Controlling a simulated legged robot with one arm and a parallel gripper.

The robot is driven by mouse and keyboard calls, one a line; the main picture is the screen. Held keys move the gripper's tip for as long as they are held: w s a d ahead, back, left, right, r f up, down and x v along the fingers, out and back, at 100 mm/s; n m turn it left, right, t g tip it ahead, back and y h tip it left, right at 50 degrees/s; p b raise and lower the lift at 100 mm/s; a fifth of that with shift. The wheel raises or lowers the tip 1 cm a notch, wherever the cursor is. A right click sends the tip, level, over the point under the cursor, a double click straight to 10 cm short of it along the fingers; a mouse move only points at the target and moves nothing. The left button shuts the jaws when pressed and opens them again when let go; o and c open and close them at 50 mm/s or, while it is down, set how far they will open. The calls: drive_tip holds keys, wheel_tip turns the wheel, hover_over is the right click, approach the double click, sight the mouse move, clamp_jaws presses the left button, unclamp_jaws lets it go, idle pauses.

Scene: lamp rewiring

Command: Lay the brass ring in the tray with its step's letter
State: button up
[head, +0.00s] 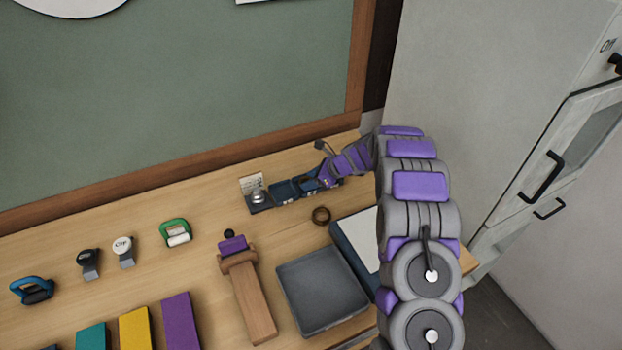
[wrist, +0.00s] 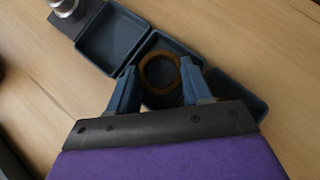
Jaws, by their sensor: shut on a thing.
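A brass ring (wrist: 143,76) is held between the two blue fingers of my gripper (wrist: 159,72) in the wrist view. It appears over the middle one of three small dark blue trays; I cannot tell its height above the floor of that tray (wrist: 160,38). The left tray (wrist: 112,38) is empty, and the right tray (wrist: 238,92) is partly hidden by my gripper. In the head view, my gripper (head: 325,177) is over the right part of the tray row (head: 284,192), and the held ring is not clearly visible. No letters on the trays are readable.
A second brownish ring (head: 321,215) lies on the bench in front of the trays. A silver knob-like part (head: 258,195) with a card stands at the row's left end. A large grey tray (head: 322,290), a wooden clamp-like tool (head: 250,295) and a green-handled item (head: 175,232) stand nearer.

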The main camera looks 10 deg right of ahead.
drive_tip(key=shift+s+f, duration=0.15)
drive_tip(key=shift+f, duration=0.15)
drive_tip(key=o, duration=0.8)
drive_tip(key=shift+o, duration=0.2)
drive_tip(key=shift+f, duration=0.1)
